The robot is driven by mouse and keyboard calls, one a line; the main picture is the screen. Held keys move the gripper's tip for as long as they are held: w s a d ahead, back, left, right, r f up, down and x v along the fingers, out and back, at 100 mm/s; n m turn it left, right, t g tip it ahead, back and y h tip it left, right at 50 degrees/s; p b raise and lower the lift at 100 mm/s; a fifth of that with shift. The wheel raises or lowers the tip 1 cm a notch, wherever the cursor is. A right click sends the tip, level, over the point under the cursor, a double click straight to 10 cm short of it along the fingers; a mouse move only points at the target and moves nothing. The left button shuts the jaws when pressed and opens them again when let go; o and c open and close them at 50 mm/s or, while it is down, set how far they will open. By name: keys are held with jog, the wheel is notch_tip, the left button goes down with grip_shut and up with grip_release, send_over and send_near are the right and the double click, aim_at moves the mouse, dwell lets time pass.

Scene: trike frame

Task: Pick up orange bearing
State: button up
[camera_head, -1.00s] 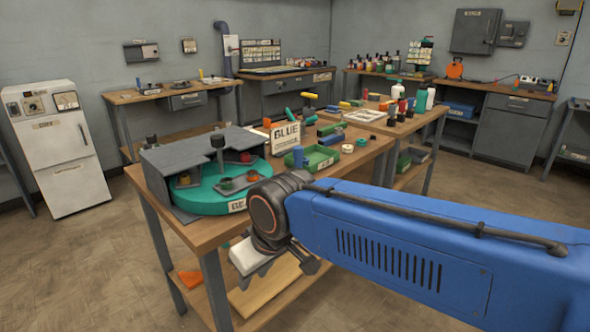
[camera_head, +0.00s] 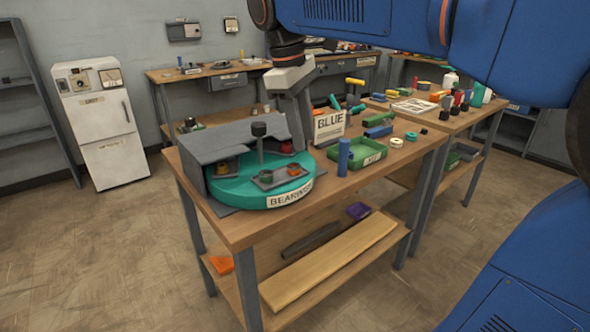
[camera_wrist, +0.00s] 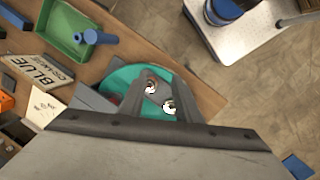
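An orange bearing (camera_head: 294,169) sits on a small grey plate on the teal turntable (camera_head: 240,192), which carries a "BEARINGS" label. A green-rimmed piece (camera_head: 266,177) sits beside it on the same plate. My gripper (camera_head: 299,145) points down above the turntable's right side, behind the orange bearing in the head view. In the wrist view the fingers of my gripper (camera_wrist: 162,84) are apart, with nothing visibly held.
A grey cover (camera_head: 212,146) stands over the turntable's back and left, with a dark-knobbed post (camera_head: 259,143) at its front. A "BLUE" sign (camera_head: 328,126), a blue cylinder (camera_head: 343,157) and a green tray (camera_head: 369,158) stand to the right. The floor in front is clear.

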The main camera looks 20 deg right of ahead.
jog(key=w+a+r+n+g+h, duration=0.2)
jog(key=w+a+r+n, duration=0.2)
jog(key=w+a+r, duration=0.35)
send_over(289, 165)
jog(key=a, duration=0.2)
jog(key=f, duration=1.2)
jog(key=shift+w+a+f, duration=0.1)
jog(key=shift+w+f, duration=0.05)
jog(key=shift+w, duration=0.25)
jog(key=shift+x, duration=2.6)
jog(key=c, duration=0.7)
